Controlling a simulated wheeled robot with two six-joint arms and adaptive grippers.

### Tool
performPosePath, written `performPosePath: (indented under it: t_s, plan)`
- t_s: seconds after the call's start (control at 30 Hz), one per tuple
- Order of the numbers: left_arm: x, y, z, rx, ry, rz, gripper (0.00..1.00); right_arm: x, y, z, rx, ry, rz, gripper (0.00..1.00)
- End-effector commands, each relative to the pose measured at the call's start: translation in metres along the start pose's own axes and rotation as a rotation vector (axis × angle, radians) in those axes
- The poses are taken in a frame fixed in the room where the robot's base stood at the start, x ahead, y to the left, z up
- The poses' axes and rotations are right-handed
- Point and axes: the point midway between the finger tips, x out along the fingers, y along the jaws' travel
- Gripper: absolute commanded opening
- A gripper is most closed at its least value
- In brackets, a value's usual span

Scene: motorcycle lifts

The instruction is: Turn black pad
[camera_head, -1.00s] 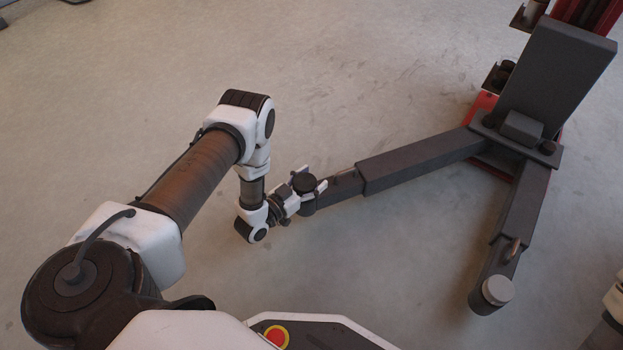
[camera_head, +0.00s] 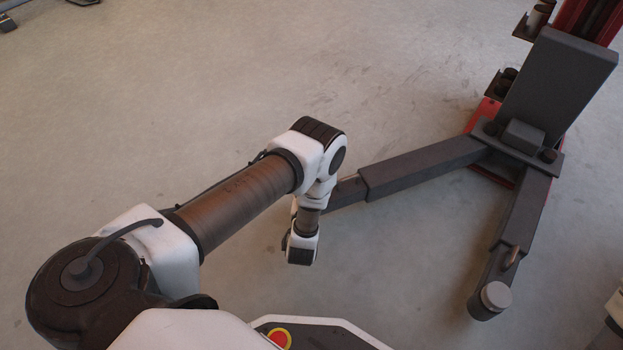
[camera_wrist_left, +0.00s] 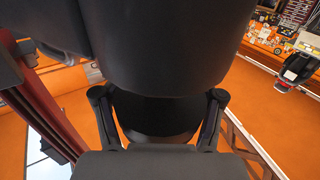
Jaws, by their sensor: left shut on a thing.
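The black pad sits at the free end of the left lift arm (camera_head: 410,167). In the head view my own wrist hides the pad and my left gripper. In the left wrist view my left gripper (camera_wrist_left: 157,112) has a finger on each side of a dark round body, which looks like the black pad (camera_wrist_left: 155,122), and is shut on it. A large dark shape fills the upper middle of that view and covers part of the pad. How far the pad is turned cannot be told. My right gripper is not in view.
The second lift arm (camera_head: 520,215) ends in a grey pad (camera_head: 496,296) at lower right. Both arms meet at a dark carriage (camera_head: 555,85) by a red post (camera_head: 596,18).

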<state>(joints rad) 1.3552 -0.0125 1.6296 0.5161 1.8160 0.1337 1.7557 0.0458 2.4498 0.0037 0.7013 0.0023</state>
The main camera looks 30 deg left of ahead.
Motion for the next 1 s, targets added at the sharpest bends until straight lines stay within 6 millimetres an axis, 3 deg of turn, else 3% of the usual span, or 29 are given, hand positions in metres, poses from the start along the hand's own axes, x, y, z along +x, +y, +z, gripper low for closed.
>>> performPosePath:
  t_s: [0.5,1.0]
  plan:
    - [-0.004,-0.011,0.005,0.001,-0.009,-0.467,0.31,-0.001,0.000,0.000,-0.001,-0.001,0.000,0.83]
    - [-0.006,-0.015,0.005,0.003,-0.011,-0.633,0.30,0.004,0.000,0.000,0.001,0.001,0.000,0.83]
